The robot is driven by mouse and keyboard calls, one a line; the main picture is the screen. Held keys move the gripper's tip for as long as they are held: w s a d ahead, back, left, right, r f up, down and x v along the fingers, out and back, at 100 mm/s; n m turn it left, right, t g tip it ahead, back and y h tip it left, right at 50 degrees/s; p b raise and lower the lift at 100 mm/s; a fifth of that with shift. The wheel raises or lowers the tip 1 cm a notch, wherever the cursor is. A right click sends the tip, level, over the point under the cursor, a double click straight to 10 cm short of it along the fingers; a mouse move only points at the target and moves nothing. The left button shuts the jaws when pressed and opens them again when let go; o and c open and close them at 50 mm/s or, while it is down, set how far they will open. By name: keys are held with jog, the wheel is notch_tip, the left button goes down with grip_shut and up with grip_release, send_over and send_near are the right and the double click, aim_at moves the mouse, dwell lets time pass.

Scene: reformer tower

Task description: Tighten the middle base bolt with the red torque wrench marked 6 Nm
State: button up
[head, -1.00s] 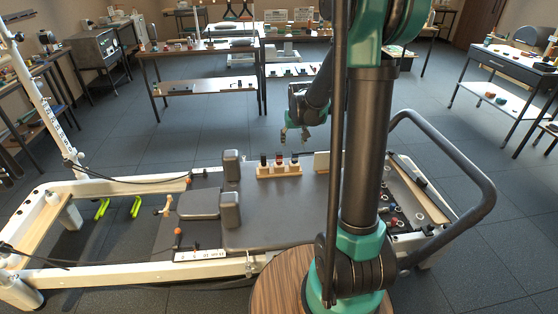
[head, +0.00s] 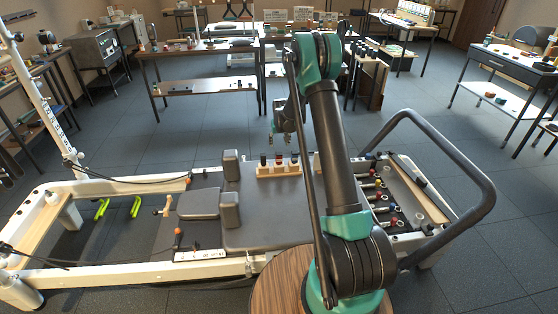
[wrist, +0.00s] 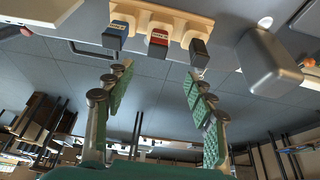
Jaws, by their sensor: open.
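A wooden rack (head: 279,172) on the reformer's dark carriage holds three upright tools. The middle one, the red torque wrench (head: 279,160), has a red top that also shows in the wrist view (wrist: 158,40), with a white label too small to read surely. A blue-topped tool (wrist: 116,30) and a dark-topped tool (wrist: 199,50) flank it. My gripper (head: 271,141) is above and behind the rack. In the wrist view its green-padded fingers (wrist: 158,75) are apart and empty, with the red top beyond and between them. The middle base bolt cannot be made out.
The white tower post (head: 48,105) rises at the reformer's left end. Grey shoulder pads (head: 231,165) stand left of the rack. A curved dark bar (head: 470,170) rises at the right end. Workbenches (head: 200,48) stand behind, with open floor between.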

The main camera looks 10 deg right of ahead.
aim_at(279, 153)
jog(key=x, duration=0.7)
jog(key=shift+w+f, duration=0.2)
jog(key=shift+f, duration=0.15)
jog(key=shift+w+d+x, duration=0.1)
jog(key=shift+x, duration=1.2)
jog(key=shift+w+d+x, duration=0.1)
jog(key=shift+x, duration=1.2)
jog(key=shift+r, duration=0.1)
grip_shut()
jog(key=shift+r, duration=0.1)
notch_tip(279, 153, up, 20)
